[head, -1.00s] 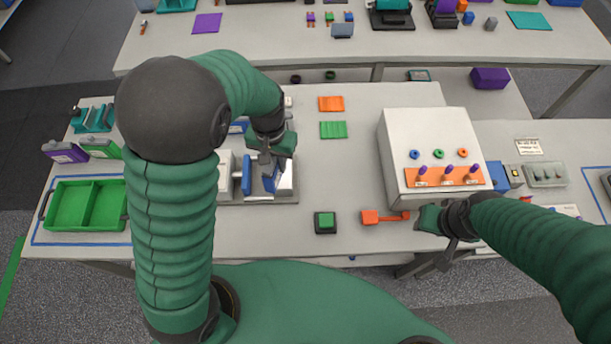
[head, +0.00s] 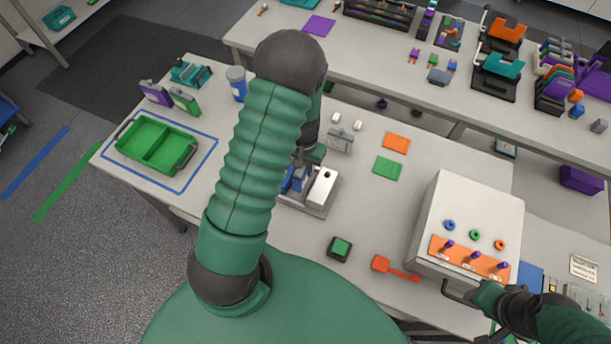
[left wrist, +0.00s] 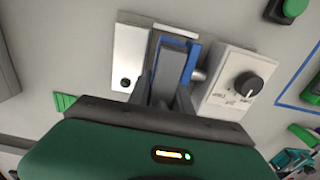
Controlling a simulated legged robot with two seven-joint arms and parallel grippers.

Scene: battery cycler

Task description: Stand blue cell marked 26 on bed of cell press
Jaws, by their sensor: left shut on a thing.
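The cell press (head: 321,190) stands on the near table, with a pale bed and a blue plate. My left gripper (head: 298,170) is over it, partly hidden by my arm. The left gripper is shut on a blue cell (head: 300,183), held upright at the bed. In the left wrist view my fingers (left wrist: 168,85) point down at the press, and blue shows around them (left wrist: 190,62). The press's white knob box (left wrist: 238,85) is beside them. I cannot read the cell's mark or tell whether it touches the bed. My right gripper (head: 483,296) is by the white cabinet.
A green tray (head: 158,146) is at the left, with purple (head: 155,92) and green (head: 185,101) cells behind it. A green button (head: 340,248) and an orange paddle (head: 393,268) lie in front. The white cabinet (head: 468,205) stands at the right.

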